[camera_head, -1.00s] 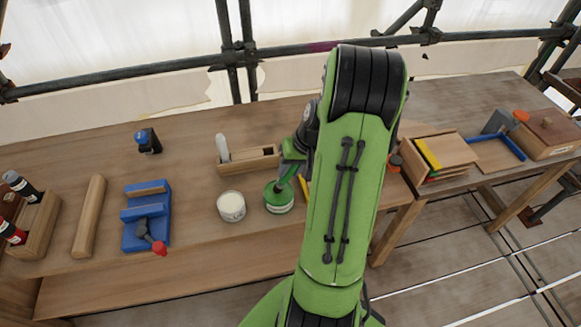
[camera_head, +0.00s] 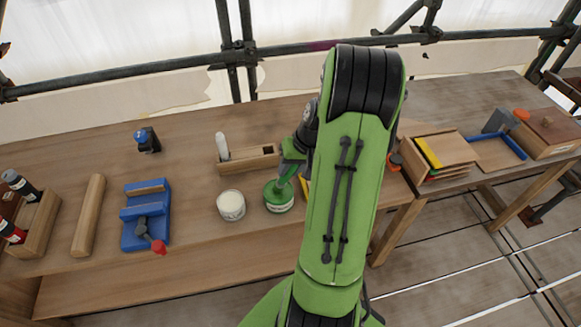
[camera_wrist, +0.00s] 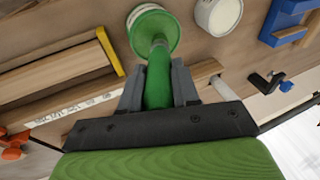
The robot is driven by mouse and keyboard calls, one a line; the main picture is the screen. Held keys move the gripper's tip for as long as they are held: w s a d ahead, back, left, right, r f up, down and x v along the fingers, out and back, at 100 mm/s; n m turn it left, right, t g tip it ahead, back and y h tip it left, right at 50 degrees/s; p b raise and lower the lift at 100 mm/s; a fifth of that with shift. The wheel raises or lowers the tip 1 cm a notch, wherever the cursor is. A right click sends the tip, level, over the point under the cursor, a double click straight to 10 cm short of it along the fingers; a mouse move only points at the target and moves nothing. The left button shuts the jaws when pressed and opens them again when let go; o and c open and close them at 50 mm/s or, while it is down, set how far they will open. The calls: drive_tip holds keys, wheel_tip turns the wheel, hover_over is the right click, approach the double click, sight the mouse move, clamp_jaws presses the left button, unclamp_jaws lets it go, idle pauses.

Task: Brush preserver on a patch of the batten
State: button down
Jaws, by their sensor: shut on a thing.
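My gripper (camera_wrist: 158,85) is shut on the green handle of a brush (camera_wrist: 158,72). In the wrist view a long wooden batten (camera_wrist: 60,72) lies left of the tin, by a yellow strip (camera_wrist: 110,50) and a white marked strip. My arm hides most of it in the head view.
A white-topped tin (camera_head: 231,206) stands left of the green one. A wooden holder (camera_head: 250,159), blue vise (camera_head: 146,228) and wooden cylinder (camera_head: 89,216) are on the bench (camera_head: 190,130). A wooden case with a yellow strip (camera_head: 440,160) is at right.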

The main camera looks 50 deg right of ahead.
wheel_tip(320, 180, up, 7)
drive_tip(key=p, duration=0.5)
drive_tip(key=shift+p, duration=0.4)
drive_tip(key=shift+f, duration=0.1)
idle(0.6)
